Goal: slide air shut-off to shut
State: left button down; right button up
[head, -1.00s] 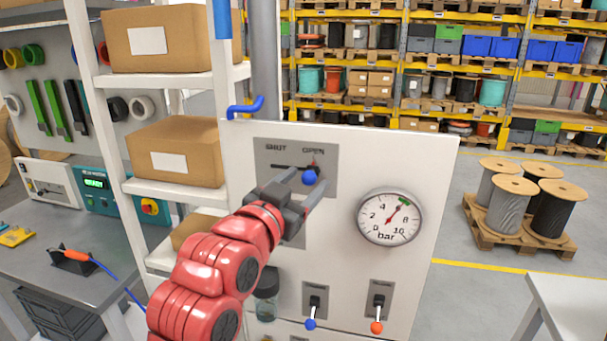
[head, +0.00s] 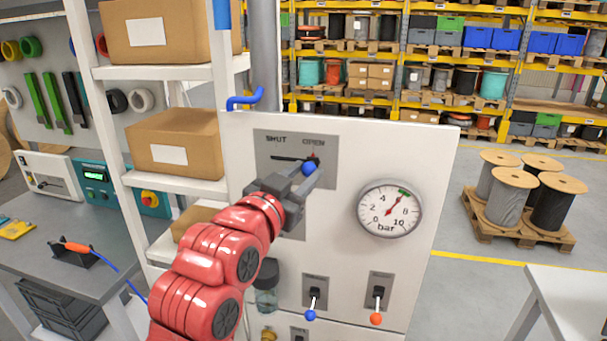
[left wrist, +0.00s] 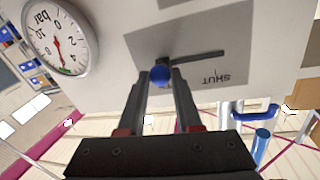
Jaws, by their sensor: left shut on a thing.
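The air shut-off is a blue ball knob (head: 309,169) on a grey plate (head: 328,147) with a dark horizontal slot. The plate reads SHUT on the left and OPEN on the right. The knob is at the OPEN end. My left gripper (head: 312,174) reaches up to it from the lower left, its fingers shut on the knob. In the left wrist view the blue knob (left wrist: 160,75) shows between the two fingertips (left wrist: 160,80), with the slot running right towards the upside-down word SHUT. My right gripper is not in view.
A round bar gauge (head: 390,208) sits right of the plate, its needle pointing up and right. Below are two levers, one blue-tipped (head: 310,315) and one orange-tipped (head: 376,319). A shelf with cardboard boxes (head: 175,142) stands close on the left.

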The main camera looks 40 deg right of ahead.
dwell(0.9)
pick_arm(q)
jog(key=w+a+b, duration=0.1)
jog(key=b, duration=0.1)
jog(key=w+a+b, duration=0.1)
jog(key=w+a, duration=0.1)
jog(key=w+a+b, duration=0.1)
jog(key=w+b, duration=0.1)
jog(key=shift+a+f+b, duration=0.25)
jog(key=shift+b, duration=0.05)
jog(key=shift+w+a, duration=0.2)
jog(key=shift+w, duration=0.1)
jog(key=shift+s+d+r, duration=0.1)
jog(key=shift+r, duration=0.15)
jog(key=c, duration=0.6)
grip_release()
